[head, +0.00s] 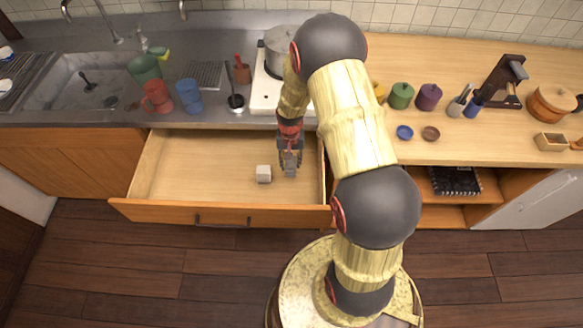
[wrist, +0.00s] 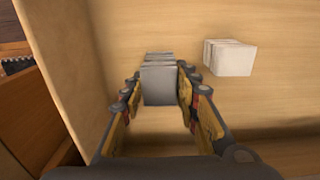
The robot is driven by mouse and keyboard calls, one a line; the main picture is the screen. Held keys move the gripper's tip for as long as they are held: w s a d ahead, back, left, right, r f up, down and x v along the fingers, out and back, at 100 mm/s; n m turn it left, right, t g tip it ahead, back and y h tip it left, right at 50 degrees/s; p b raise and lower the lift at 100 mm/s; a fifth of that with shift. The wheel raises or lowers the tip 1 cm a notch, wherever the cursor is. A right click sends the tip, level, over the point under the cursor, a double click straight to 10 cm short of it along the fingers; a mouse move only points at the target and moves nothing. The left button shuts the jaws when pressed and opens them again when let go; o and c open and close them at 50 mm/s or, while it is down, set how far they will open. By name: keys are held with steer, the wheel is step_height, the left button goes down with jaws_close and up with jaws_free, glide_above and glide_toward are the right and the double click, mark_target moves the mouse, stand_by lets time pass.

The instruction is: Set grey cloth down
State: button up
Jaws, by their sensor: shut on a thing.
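My gripper (head: 290,160) is over the right part of an open drawer (head: 200,165). It is shut on a grey cloth (head: 290,171), a small folded block. In the wrist view the grey cloth (wrist: 160,84) sits between the two fingers of my gripper (wrist: 152,100). A white folded cloth (head: 263,174) lies on the drawer floor just left of the grey one in the head view. In the wrist view the white cloth (wrist: 229,57) is at the right, apart from my fingers. Whether the grey cloth touches the drawer floor I cannot tell.
The drawer front (head: 220,213) and right side wall bound the space near my gripper. The left part of the drawer is empty. Above it, the counter carries a red mug (head: 157,97), a blue cup (head: 189,96) and a stove (head: 268,95) with a pot (head: 283,50).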

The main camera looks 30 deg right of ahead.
steer(key=shift+s+d+f+b, duration=0.15)
steer(key=shift+f+b, duration=0.45)
steer(key=shift+f, duration=1.15)
steer(key=shift+f, duration=0.1)
steer(key=o, duration=0.9)
steer(key=shift+o, duration=0.5)
